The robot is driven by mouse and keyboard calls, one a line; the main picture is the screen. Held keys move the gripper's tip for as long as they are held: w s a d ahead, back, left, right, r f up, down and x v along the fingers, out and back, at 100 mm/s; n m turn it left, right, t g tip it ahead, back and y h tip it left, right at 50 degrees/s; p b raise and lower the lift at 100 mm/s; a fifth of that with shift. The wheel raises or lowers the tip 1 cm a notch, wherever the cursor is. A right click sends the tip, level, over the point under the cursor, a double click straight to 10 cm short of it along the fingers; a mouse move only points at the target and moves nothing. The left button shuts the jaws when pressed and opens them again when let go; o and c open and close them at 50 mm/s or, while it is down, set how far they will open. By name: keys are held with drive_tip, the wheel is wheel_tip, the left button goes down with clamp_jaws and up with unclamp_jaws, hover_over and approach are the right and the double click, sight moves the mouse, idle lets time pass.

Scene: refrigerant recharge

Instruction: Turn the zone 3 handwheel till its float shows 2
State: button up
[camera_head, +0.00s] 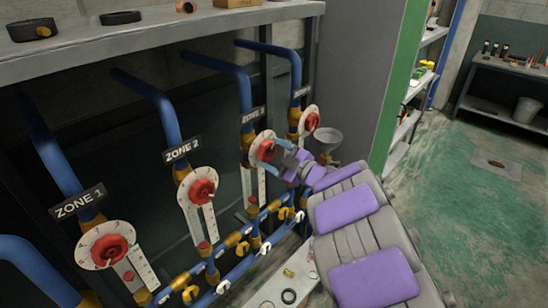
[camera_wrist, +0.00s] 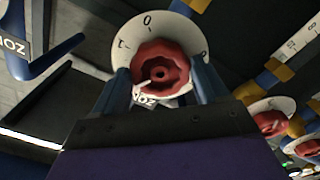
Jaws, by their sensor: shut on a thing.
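The zone 3 handwheel (camera_head: 265,150) is a red knob on a round white dial, below the zone 3 label (camera_head: 253,115). My gripper (camera_head: 277,151) reaches it from the right and is shut on it. In the wrist view the red handwheel (camera_wrist: 159,70) sits between my two blue fingers (camera_wrist: 163,80), one on each side. A white gauge strip (camera_head: 261,186) hangs below the zone 3 dial. Its float reading is too small to tell.
The zone 1 handwheel (camera_head: 109,250) and zone 2 handwheel (camera_head: 202,190) stand to the left, and another red handwheel (camera_head: 312,122) stands close behind on the right. Blue pipes and yellow fittings run below. A shelf (camera_head: 150,33) overhangs the pipes. Green floor (camera_head: 465,190) is open at right.

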drive_tip(key=shift+f+n, duration=0.1)
drive_tip(key=shift+n, duration=0.2)
drive_tip(key=shift+f+b, duration=0.1)
drive_tip(key=shift+b, duration=0.35)
drive_tip(key=shift+n+b, duration=0.5)
drive_tip(key=shift+n, duration=0.2)
drive_tip(key=shift+b, duration=0.3)
drive_tip(key=o, duration=1.1)
drive_tip(key=shift+n, duration=0.3)
drive_tip(key=shift+c, duration=0.2)
drive_tip(key=shift+s+d, duration=0.1)
drive_tip(key=p+v, duration=0.1)
drive_tip(key=v, duration=0.5)
drive_tip(key=shift+s+d, duration=0.2)
drive_tip(key=shift+d, duration=0.15)
